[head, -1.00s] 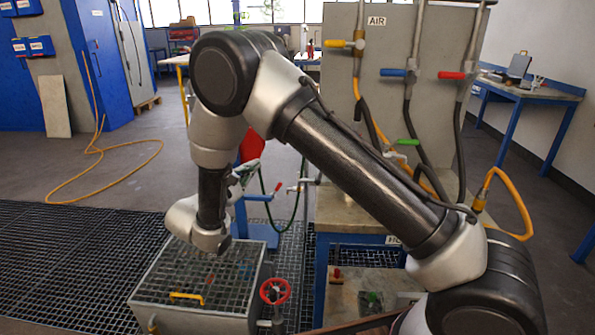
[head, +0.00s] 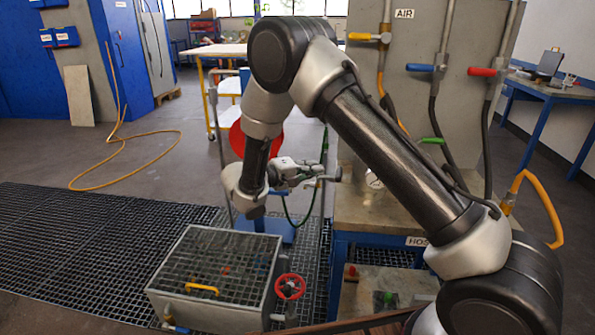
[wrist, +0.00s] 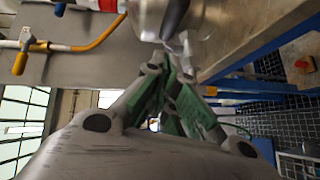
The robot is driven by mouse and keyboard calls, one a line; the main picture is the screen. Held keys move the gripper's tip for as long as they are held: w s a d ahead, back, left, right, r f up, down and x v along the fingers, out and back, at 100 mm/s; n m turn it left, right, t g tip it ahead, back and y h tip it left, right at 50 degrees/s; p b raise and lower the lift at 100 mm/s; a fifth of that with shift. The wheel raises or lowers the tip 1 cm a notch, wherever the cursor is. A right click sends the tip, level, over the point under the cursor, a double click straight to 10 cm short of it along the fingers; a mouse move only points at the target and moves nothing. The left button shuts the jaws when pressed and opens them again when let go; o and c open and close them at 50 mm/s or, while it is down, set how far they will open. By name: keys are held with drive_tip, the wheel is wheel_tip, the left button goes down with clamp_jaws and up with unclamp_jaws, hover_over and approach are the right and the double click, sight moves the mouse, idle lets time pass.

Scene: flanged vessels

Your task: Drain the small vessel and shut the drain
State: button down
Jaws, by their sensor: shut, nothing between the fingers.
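My gripper (head: 318,174) points right from the end of my arm, beside the hose bench. Its green-padded fingers (wrist: 166,82) are together and empty in the wrist view. A shiny metal rounded part (wrist: 176,18) lies beyond the fingertips at the top of that view; I cannot tell whether it is the small vessel. A blue handle (head: 277,193) shows just below my gripper in the head view. A red round thing (head: 236,138) stands behind my forearm and is partly hidden. I cannot clearly make out the small vessel or its drain.
A grey box with a grating top (head: 205,250) stands in front, with a red handwheel (head: 290,287) at its right. The AIR panel (head: 425,50) and hose bench (head: 385,213) stand right. A yellow hose (head: 125,165) lies on the floor. Floor grating at left is clear.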

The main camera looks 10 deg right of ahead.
sight(340, 172)
drive_tip(key=d, duration=0.1)
drive_tip(key=s+d, duration=0.1)
drive_tip(key=d, duration=0.1)
drive_tip(key=shift+s+f, duration=0.2)
drive_tip(key=shift+f, duration=0.1)
drive_tip(key=shift+s+d+f, duration=0.15)
drive_tip(key=shift+s+d, duration=0.4)
drive_tip(key=shift+d, duration=0.05)
